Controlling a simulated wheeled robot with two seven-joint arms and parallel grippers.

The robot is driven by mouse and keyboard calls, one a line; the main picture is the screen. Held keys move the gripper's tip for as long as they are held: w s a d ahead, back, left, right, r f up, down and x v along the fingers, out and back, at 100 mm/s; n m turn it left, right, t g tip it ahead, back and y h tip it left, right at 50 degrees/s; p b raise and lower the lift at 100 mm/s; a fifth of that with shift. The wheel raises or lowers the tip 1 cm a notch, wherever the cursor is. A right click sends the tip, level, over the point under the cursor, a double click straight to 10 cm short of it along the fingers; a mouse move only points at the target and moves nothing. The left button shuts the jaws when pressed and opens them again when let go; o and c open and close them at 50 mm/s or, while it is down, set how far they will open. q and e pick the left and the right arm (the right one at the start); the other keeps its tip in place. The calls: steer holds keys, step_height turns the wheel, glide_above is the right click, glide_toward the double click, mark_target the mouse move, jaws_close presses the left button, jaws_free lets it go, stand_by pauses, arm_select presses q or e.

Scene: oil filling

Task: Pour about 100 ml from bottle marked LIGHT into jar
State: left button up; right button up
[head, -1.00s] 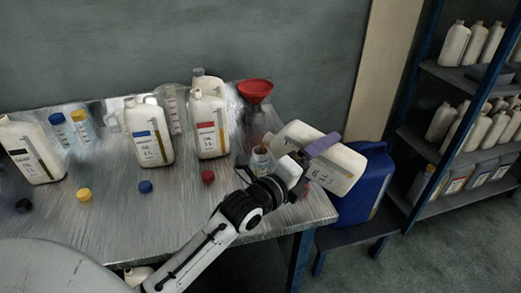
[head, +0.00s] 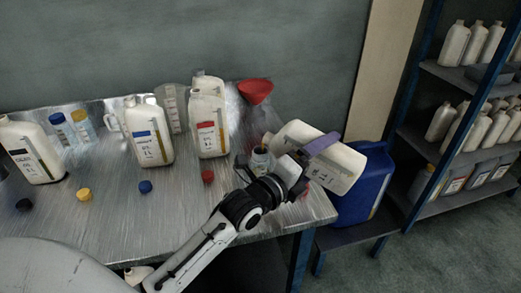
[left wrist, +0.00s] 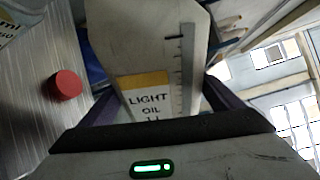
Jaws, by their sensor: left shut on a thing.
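The white bottle (head: 343,166) marked LIGHT OIL is tipped onto its side, neck to the left, above the right edge of the table. Its yellow-topped label (left wrist: 148,98) shows in the left wrist view. My left gripper (head: 308,158) is shut around the bottle's body. The small jar (head: 260,159) with a label stands just below and left of the bottle's neck, partly behind my wrist. I cannot make out a stream of oil or the jar's level. My right gripper is not in view.
White bottles with blue (head: 149,134), red (head: 207,126) and dark (head: 30,150) labels stand on the table. A red funnel (head: 256,91) is at the back. Loose caps, including a red cap (head: 208,176), lie in front. A blue canister (head: 362,190) stands right of the table.

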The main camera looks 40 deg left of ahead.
mark_target(311, 169)
arm_select(q)
steer(key=shift+d+f+m+b, duration=0.25)
steer(key=shift+f+m+b, duration=0.3)
steer(key=shift+f, duration=0.3)
steer(key=f+m+p, duration=0.1)
steer(key=p, duration=0.1)
steer(key=a+f+m+g+y+p, duration=0.1)
steer(key=m+p, duration=0.1)
steer(key=shift+a, duration=0.2)
steer(key=shift+a+f, duration=0.1)
steer(key=shift+f, duration=0.2)
steer(key=shift+f+m, duration=0.1)
steer(key=shift+m, duration=0.25)
steer(key=shift+a+m, duration=0.2)
steer(key=shift+m, duration=0.1)
steer(key=r, duration=0.1)
steer(key=r+m, duration=0.1)
steer(key=r+m+y, duration=0.1)
steer(key=shift+a+r+g, duration=0.1)
steer(key=shift+a+g, duration=0.2)
steer(key=shift+g, duration=0.1)
steer(key=shift+a+m+y, duration=0.1)
steer(key=shift+m+y, duration=0.6)
steer(key=shift+m, duration=0.2)
steer(key=shift+a+f+m+g+y, duration=0.15)
steer(key=shift+a+f+m+y, duration=0.2)
steer(key=shift+m, duration=0.35)
steer(key=shift+a+f+m+g+y, duration=0.15)
steer(key=shift+a+f+m+y, duration=0.15)
steer(key=shift+m, duration=0.4)
